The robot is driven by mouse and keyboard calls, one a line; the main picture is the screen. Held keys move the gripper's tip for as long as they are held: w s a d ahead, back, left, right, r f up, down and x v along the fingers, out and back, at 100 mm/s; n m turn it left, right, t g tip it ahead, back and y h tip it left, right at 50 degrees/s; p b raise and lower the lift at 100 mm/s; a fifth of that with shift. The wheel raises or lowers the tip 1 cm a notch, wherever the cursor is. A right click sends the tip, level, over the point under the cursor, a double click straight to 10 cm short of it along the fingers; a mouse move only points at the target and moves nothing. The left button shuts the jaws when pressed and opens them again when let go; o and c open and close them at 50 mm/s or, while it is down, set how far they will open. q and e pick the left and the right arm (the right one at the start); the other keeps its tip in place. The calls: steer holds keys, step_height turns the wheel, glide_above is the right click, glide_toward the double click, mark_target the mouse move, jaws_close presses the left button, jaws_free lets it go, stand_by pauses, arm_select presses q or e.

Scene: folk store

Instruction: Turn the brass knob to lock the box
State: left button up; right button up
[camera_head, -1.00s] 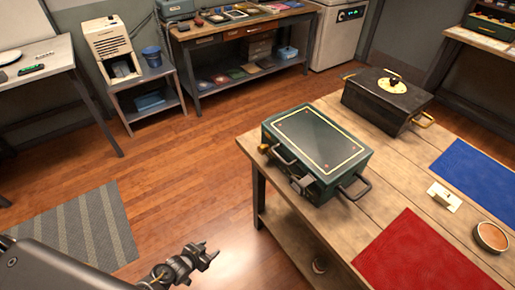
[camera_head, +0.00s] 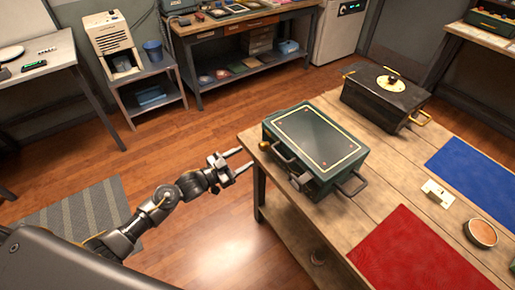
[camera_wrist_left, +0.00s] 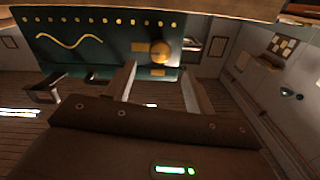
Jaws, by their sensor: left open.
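A dark green box (camera_head: 318,138) with a yellow-lined lid sits shut on the near left corner of the wooden table. Its brass knob (camera_head: 265,145) is on the side facing my left arm. In the left wrist view the green box front (camera_wrist_left: 95,38) shows the round brass knob (camera_wrist_left: 160,52) beyond my fingers. My left gripper (camera_head: 245,159) is open and empty, short of the knob and apart from it. In the left wrist view its two fingers (camera_wrist_left: 159,72) stand either side of the knob's line. My right gripper is not in view.
A black box (camera_head: 385,98) with brass handles stands behind on the table (camera_head: 385,170). A red mat (camera_head: 415,255), a blue mat (camera_head: 480,180), a pale switch-like plate (camera_head: 437,193) and a round tin (camera_head: 481,232) lie to the right.

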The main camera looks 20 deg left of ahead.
mark_target(261, 148)
arm_select(q)
steer(key=p+x, duration=0.1)
steer(key=x, duration=0.6)
steer(key=c, duration=1)
